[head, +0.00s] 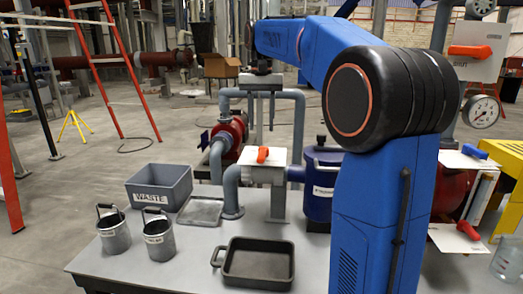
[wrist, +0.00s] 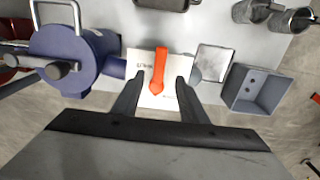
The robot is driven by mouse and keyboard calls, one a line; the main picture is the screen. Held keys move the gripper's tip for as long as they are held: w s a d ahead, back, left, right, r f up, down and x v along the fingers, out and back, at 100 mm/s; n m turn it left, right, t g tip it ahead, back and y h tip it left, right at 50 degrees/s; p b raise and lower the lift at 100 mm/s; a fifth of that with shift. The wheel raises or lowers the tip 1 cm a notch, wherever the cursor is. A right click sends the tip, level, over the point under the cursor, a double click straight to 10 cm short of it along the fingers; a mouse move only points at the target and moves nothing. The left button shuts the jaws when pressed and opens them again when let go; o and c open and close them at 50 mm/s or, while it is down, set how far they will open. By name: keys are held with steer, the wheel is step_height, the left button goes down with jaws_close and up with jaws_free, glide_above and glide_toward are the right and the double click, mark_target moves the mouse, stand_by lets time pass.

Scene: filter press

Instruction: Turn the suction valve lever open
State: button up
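An orange valve lever (head: 262,155) lies on a white plate (head: 248,157) on the grey pipework at the middle of the bench. The lettering on this plate is too small to read. In the wrist view the lever (wrist: 159,70) runs up and down the picture across the plate (wrist: 146,72). My gripper (head: 261,122) hangs above the lever, pointing down. In the wrist view my open gripper (wrist: 158,82) has one finger each side of the lever, with gaps between. It holds nothing.
A blue drum (head: 320,190) stands close right of the valve. A waste tub (head: 158,197), two buckets (head: 114,236) and a black pan (head: 258,265) sit on the bench (head: 190,268).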

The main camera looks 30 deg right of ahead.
mark_target(261, 154)
step_height(261, 154, down, 10)
steer(key=shift+r, duration=0.1)
stand_by(0.4)
jaws_close()
